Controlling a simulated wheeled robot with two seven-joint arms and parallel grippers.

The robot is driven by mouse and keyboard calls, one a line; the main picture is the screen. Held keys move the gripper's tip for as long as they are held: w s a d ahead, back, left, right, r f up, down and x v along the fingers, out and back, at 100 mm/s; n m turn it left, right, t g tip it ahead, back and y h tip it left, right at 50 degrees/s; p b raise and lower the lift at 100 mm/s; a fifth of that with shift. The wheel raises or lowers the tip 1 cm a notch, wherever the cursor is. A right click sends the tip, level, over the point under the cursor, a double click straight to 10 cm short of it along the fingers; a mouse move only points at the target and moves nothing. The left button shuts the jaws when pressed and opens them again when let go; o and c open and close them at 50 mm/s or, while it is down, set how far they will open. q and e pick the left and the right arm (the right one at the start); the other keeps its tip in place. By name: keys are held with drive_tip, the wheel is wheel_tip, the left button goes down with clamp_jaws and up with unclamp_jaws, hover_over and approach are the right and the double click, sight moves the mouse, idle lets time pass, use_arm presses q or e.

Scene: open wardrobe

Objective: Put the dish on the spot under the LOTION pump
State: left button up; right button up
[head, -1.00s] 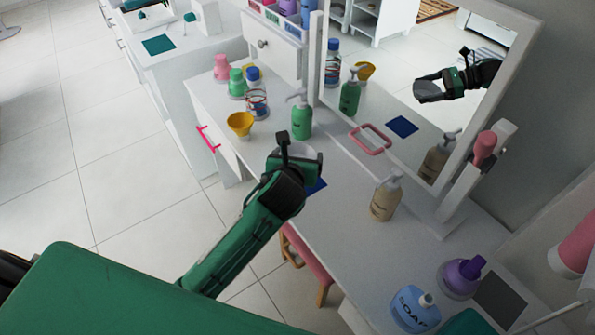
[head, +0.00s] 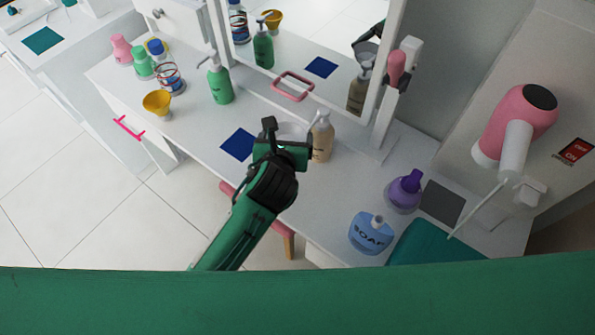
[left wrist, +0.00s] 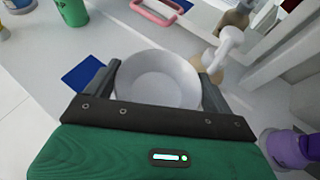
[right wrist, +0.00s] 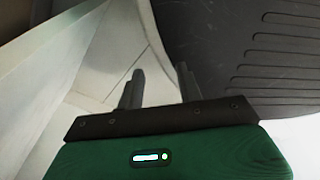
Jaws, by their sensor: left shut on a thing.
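A white round dish (left wrist: 158,80) sits between the fingers of my left gripper (left wrist: 156,86) in the left wrist view. In the head view the dish (head: 291,131) is mostly hidden behind my left gripper (head: 284,143). A tan pump bottle (head: 322,138) with a pale pump head stands just right of the dish; its pump (left wrist: 226,45) reaches close to the dish's rim in the left wrist view. Its label is too small to read. A green pump bottle (head: 220,84) stands farther left. My right gripper (right wrist: 159,88) is open and empty, away from the table objects.
A blue square (head: 238,145) lies left of the dish. A mirror (head: 310,45) stands behind, with a pink handle (head: 293,86). A blue SOAP bottle (head: 371,234), purple bottle (head: 404,192) and grey square (head: 441,203) are at right. The tabletop between the dish and SOAP bottle is clear.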

use_arm(q)
drive_tip(key=d, duration=0.1)
drive_tip(key=s+d+f, duration=0.1)
drive_tip(key=d, duration=0.1)
drive_tip(key=shift+s+f+m+h, duration=0.25)
drive_tip(key=shift+s+m+h, duration=0.05)
hover_over(300, 176)
wheel_tip(300, 176, down, 6)
drive_tip(key=shift+d+r+b, duration=0.1)
drive_tip(key=shift+r+b, duration=0.1)
drive_tip(key=shift+b, duration=0.15)
drive_tip(key=shift+f, duration=0.3)
wheel_tip(300, 176, down, 3)
drive_tip(key=shift+f, duration=0.4)
drive_tip(key=o, duration=0.9)
use_arm(e)
drive_tip(key=shift+w+a+f, duration=0.15)
drive_tip(key=shift+w+a, duration=0.15)
drive_tip(key=shift+w, duration=0.25)
